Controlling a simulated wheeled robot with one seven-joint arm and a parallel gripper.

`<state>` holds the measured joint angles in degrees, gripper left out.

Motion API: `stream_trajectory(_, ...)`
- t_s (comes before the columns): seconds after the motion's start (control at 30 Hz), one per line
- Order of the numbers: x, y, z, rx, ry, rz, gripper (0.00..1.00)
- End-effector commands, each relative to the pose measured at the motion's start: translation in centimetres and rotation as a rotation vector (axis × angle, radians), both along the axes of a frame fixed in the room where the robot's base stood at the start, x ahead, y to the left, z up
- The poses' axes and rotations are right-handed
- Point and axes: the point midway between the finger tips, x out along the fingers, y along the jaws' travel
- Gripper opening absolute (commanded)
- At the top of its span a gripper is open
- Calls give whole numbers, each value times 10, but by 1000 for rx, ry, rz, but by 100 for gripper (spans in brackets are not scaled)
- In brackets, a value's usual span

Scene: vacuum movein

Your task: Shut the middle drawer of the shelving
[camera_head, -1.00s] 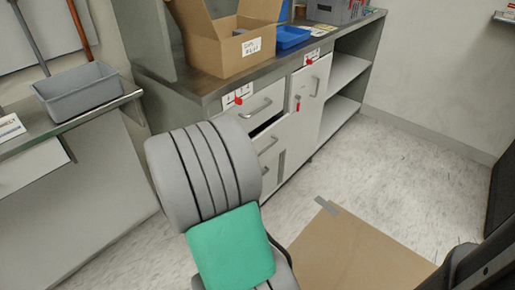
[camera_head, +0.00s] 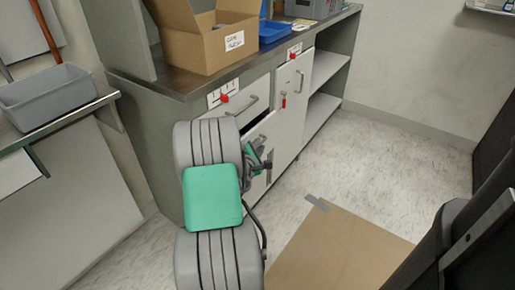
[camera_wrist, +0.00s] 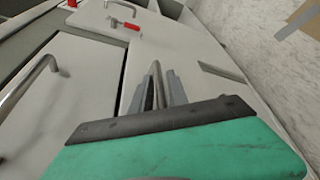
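The shelving is a grey unit with white fronts under a dark worktop (camera_head: 185,88). Its top drawer (camera_head: 232,112) carries a bar handle. Below it a dark gap shows above the middle drawer (camera_head: 258,130), whose front stands slightly out; my arm hides much of it. My gripper (camera_head: 264,162) is in front of the drawer column, close to the middle drawer's handle area. Contact with the drawer cannot be told.
A white cupboard door (camera_head: 290,110) with a red-tagged key is right of the drawers, then open shelves (camera_head: 325,68). A cardboard box (camera_head: 205,42) and blue tray (camera_head: 270,30) stand on top. A brown sheet (camera_head: 335,250) lies on the floor. A grey bin (camera_head: 48,100) sits left.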

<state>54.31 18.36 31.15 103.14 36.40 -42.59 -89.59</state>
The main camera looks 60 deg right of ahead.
Motion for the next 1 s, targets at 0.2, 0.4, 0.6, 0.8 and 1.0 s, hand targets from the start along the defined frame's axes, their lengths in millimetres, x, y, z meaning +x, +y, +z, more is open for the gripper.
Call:
stream_trajectory(0.2, 2, 0, 1, 0, -1, 4, 19)
stream_trajectory(0.4, 2, 0, 0, 0, -1, 4, 3)
stream_trajectory(0.6, 2, 1, 0, 0, -1, 4, 0)
stream_trajectory(0.8, 2, 1, 0, 1, -1, 3, 0)
stream_trajectory(1.0, 2, 1, 0, 1, -1, 3, 0)
